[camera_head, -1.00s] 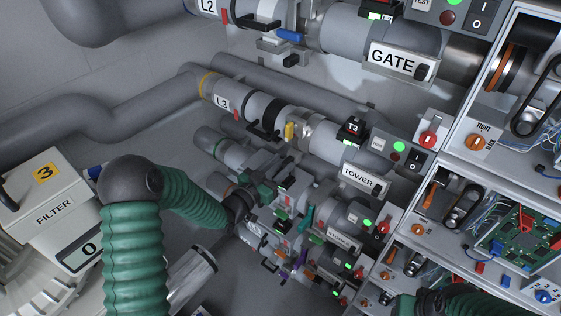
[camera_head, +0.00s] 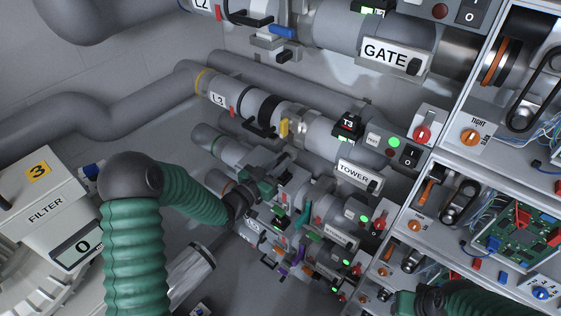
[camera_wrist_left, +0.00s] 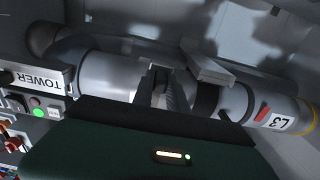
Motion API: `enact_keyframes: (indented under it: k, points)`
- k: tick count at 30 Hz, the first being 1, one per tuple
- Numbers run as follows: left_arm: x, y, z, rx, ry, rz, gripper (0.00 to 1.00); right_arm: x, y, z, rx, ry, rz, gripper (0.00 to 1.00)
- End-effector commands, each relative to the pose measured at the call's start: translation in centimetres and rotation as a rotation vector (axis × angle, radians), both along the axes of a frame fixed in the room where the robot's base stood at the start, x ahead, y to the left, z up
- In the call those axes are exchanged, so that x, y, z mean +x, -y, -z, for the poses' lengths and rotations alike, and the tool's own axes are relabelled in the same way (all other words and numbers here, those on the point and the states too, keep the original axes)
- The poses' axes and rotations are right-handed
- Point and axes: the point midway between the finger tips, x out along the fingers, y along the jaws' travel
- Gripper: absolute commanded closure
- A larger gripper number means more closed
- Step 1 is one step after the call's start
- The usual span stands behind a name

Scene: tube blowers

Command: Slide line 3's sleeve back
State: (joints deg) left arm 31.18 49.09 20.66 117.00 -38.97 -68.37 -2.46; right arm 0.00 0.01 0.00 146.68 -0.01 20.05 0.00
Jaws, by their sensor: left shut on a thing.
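Line 3 carries the L3 label (camera_head: 217,98), a red tab, a black handle (camera_head: 258,129), a black ring (camera_head: 270,108) and a yellow latch (camera_head: 284,127). Its grey tube (camera_head: 318,130) runs on towards the TOWER plate (camera_head: 354,173). The left wrist view shows the line close up, with its L3 label (camera_wrist_left: 277,121) right and black ring (camera_wrist_left: 207,98) near the middle. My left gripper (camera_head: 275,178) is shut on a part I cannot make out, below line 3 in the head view. My right gripper (camera_head: 404,303) shows only its green body at the bottom edge; its fingers are hidden.
The GATE line (camera_head: 385,52) lies above. More lines with small coloured parts (camera_head: 305,235) crowd below. Open cabinets with knobs and a circuit board (camera_head: 515,238) stand at the right. The FILTER box (camera_head: 40,205) is at the left, with bare wall and pipes behind.

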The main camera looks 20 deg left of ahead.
Motion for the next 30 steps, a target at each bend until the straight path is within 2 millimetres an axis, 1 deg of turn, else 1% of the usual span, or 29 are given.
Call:
enact_keyframes:
  k: [25,28,30]
  points:
    - [-0.2,-0.1,0.3,0.002,-0.008,-0.002,1.00,0.0,0.0,0.0,0.000,0.000,0.000,0.64]
    - [-0.4,0.6,0.5,0.001,-0.007,0.001,1.00,0.0,0.0,0.6,0.000,0.000,0.000,0.64]
    - [-0.8,1.9,0.7,0.001,-0.007,0.004,1.00,0.0,0.0,1.4,0.000,0.000,0.000,0.64]
